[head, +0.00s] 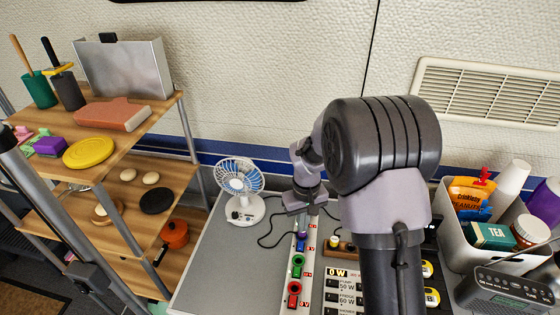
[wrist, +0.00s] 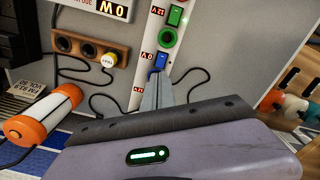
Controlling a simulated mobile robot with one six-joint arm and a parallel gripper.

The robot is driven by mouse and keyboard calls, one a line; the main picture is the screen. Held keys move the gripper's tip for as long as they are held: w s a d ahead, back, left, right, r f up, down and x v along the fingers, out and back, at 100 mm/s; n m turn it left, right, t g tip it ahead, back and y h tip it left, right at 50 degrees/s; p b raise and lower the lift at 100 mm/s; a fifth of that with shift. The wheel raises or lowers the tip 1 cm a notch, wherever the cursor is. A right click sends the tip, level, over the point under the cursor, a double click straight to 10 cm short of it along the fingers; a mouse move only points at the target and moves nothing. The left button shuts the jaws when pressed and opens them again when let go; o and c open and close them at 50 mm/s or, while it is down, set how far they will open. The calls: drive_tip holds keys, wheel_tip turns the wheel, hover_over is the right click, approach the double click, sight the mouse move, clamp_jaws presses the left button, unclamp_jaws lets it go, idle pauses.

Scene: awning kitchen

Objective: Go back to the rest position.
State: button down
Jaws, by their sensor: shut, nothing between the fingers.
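My gripper (head: 306,204) is over the grey counter (head: 208,275), at the far end of a white switch strip (head: 283,304), right of the fan. In the wrist view its two fingers (wrist: 163,84) are shut together with nothing between them. Their tips show just below a blue switch (wrist: 160,62) on the strip; I cannot tell whether they touch it. A green ring (wrist: 167,37) and a green switch (wrist: 176,15) are farther along. My arm hides part of the counter in the head view.
A white and blue fan (head: 241,190) stands left of my gripper. A loaded wooden shelf (head: 150,203) is at left, a filled bin (head: 464,243) and radio (head: 506,288) at right. The wrist view shows a socket block (wrist: 90,47), cables and an orange-white lantern (wrist: 42,116).

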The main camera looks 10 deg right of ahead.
drive_tip(key=s+a+r+m+t+b, duration=0.1)
drive_tip(key=s+r, duration=0.3)
drive_tip(key=r, duration=0.3)
drive_tip(key=s+r+m+t, duration=0.15)
drive_tip(key=s+r, duration=0.25)
drive_tip(key=r, duration=0.4)
drive_tip(key=s+a+r+m+t+y, duration=0.1)
drive_tip(key=s+r+m, duration=0.1)
drive_tip(key=s, duration=0.6)
drive_tip(key=s+a+r+m+t+y+b, duration=0.1)
drive_tip(key=s+a+r+m+t, duration=0.1)
drive_tip(key=s, duration=0.7)
drive_tip(key=shift+r+b, duration=0.3)
drive_tip(key=shift+r, duration=0.4)
drive_tip(key=shift+s, duration=0.1)
